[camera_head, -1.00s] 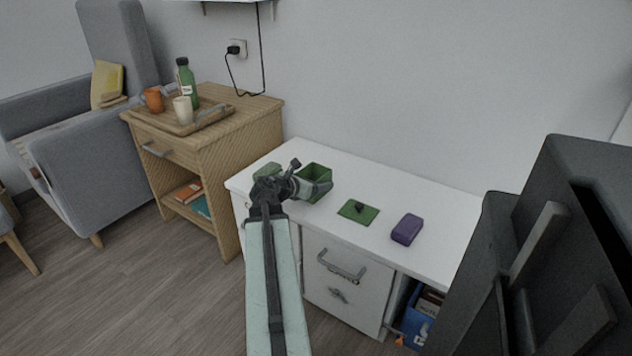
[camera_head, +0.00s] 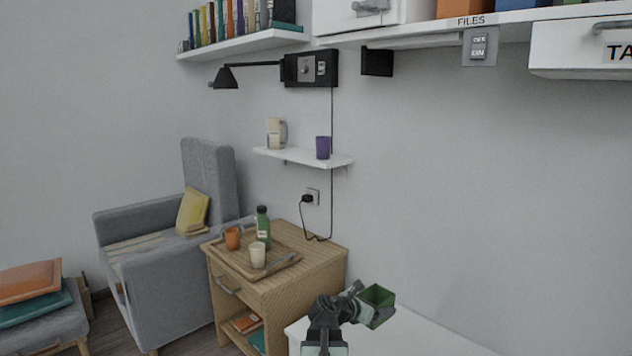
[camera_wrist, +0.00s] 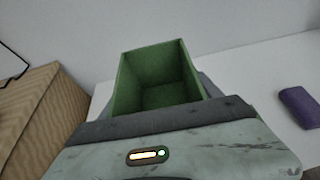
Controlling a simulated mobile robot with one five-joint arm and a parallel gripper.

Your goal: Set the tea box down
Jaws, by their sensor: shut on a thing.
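The tea box is a green, open-topped, empty box (camera_head: 379,296), held at the end of my arm over the left part of the white desk. My gripper (camera_head: 366,311) is shut on it. In the wrist view the box (camera_wrist: 158,78) stands right in front of the gripper, its open top facing up and its inside bare. The gripper hides its lower part, so I cannot tell whether its base touches the desk top (camera_head: 415,335).
A purple block (camera_wrist: 298,106) lies on the desk to the right. A wooden side table (camera_head: 300,290) with a tray (camera_head: 283,263), cups and a green bottle (camera_head: 263,228) stands left of the desk. A small wall shelf (camera_head: 300,157) hangs above.

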